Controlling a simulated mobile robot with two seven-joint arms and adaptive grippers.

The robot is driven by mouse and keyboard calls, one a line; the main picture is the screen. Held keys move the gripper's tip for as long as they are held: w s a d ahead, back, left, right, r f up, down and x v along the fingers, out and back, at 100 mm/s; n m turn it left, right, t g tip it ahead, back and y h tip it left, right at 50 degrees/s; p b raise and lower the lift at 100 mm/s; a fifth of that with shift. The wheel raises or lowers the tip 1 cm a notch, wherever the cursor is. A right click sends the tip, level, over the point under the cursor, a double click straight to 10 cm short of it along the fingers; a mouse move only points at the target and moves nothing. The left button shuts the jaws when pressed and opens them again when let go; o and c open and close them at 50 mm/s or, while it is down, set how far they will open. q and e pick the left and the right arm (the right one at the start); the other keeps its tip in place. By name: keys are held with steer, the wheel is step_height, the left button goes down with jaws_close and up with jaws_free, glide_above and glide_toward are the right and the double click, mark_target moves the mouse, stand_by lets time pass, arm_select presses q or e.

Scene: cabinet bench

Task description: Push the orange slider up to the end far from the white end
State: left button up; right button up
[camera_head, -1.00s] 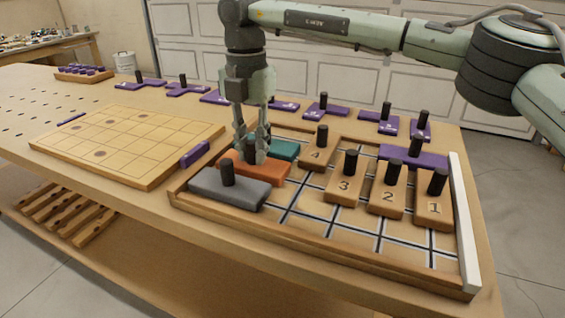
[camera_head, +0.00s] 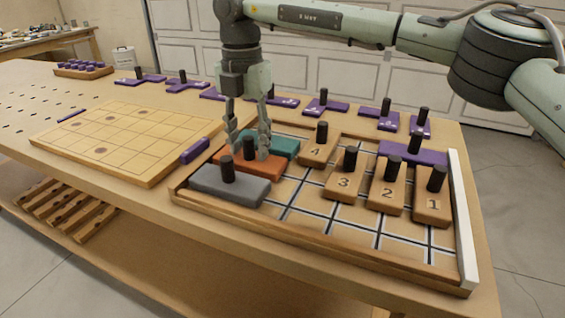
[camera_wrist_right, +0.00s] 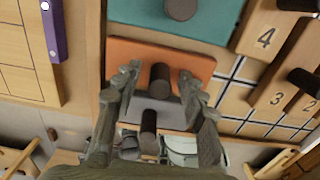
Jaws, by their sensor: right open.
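The orange slider (camera_head: 272,166) is a flat block with a dark upright peg, at the left end of the framed tray (camera_head: 330,242). It lies between the grey slider (camera_head: 245,190) and the teal slider (camera_head: 285,143). The white end (camera_head: 465,225) is the strip along the tray's right side. My right gripper (camera_head: 248,152) is open, pointing down, with its fingers either side of the orange slider's peg. In the right wrist view the peg (camera_wrist_right: 160,78) stands between the open fingers with gaps on both sides. My left gripper is out of view.
Numbered wooden blocks 1 (camera_head: 432,208), 2 (camera_head: 387,198), 3 (camera_head: 343,187) and 4 (camera_head: 315,153) stand right of the sliders. A purple piece (camera_head: 425,156) sits behind them. A gridded board (camera_head: 130,140) lies left of the tray. Grid cells at the tray's front are bare.

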mark_target(247, 137)
steer(key=shift+r+p, duration=1.15)
steer(key=shift+r, duration=2.5)
